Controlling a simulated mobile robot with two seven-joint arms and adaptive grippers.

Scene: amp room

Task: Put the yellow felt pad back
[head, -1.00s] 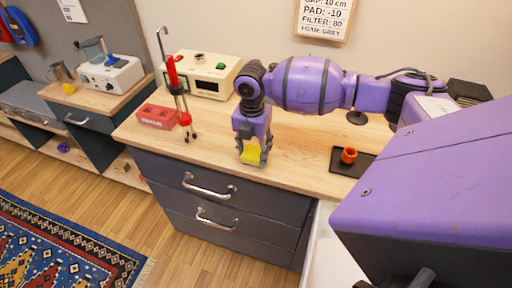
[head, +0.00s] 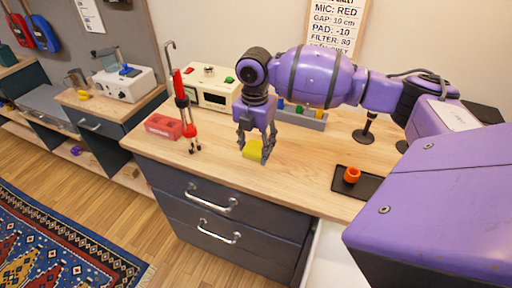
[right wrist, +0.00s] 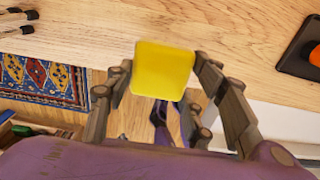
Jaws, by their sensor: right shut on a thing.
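The yellow felt pad (head: 252,151) is held at the fingertips of my right gripper (head: 257,155), over the front part of the wooden counter (head: 300,178). In the right wrist view, the square pad (right wrist: 163,68) sits between the fingers (right wrist: 160,90), with its flat face toward the camera. The gap between pad and counter is hard to judge. A grey holder (head: 308,122) with several coloured pieces stands at the back of the counter, partly hidden behind my right arm. My left gripper is not in view.
A red block (head: 163,126) and a stand with a red microphone (head: 184,108) are left of the gripper. A cream device (head: 210,88) stands behind. Drawers with handles (head: 212,197) face the front.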

